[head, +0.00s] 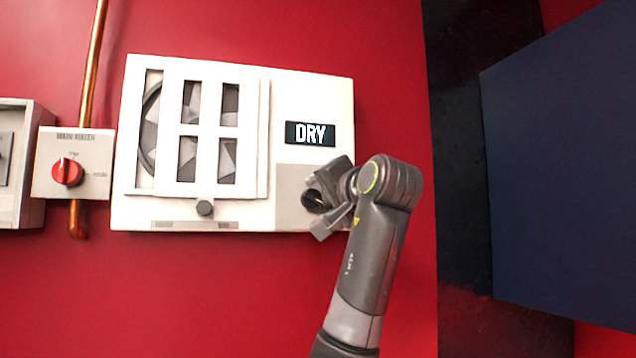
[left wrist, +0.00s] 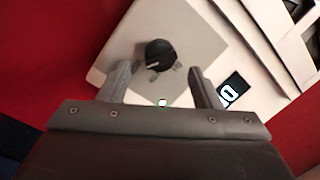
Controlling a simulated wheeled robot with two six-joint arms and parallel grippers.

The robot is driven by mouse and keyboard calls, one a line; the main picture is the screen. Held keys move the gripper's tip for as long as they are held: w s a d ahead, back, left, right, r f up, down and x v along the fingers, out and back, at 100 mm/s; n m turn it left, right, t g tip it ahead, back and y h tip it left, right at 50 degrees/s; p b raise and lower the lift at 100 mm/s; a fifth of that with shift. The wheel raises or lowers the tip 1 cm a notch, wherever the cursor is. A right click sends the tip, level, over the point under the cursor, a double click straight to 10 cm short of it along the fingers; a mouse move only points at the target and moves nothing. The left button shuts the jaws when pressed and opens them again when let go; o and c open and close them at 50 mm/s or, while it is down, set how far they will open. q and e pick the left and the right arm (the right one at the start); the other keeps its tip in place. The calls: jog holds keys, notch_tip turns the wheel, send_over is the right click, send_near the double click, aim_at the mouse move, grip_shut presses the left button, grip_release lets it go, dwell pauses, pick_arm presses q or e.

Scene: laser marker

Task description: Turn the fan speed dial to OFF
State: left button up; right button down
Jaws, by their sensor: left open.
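The fan speed dial (head: 313,199) is a round black knob on a grey panel at the lower right of a white fan unit. In the left wrist view the dial (left wrist: 158,54) shows whole, with a light pointer line and small marks beside it that are too small to read. My left gripper (head: 328,206) is at the dial, with its fingers open. In the left wrist view its fingertips (left wrist: 158,70) stand apart on either side, a little short of the dial, with no visible contact. My right gripper is not in view.
The white fan unit (head: 262,215) has a slotted grille, a small grey slider knob (head: 205,208) and a display (head: 310,134) reading DRY. Left of it is a box with a red knob (head: 67,172) on a copper pipe (head: 92,50). A dark blue panel (head: 570,170) stands at right.

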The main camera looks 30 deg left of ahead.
aim_at(316, 198)
pick_arm(q)
jog(key=shift+p+x, duration=0.65)
jog(key=shift+x, duration=1.15)
jog(key=shift+c, duration=0.5)
jog(key=shift+s, duration=0.1)
jog(key=c, duration=0.9)
jog(key=shift+o, duration=0.2)
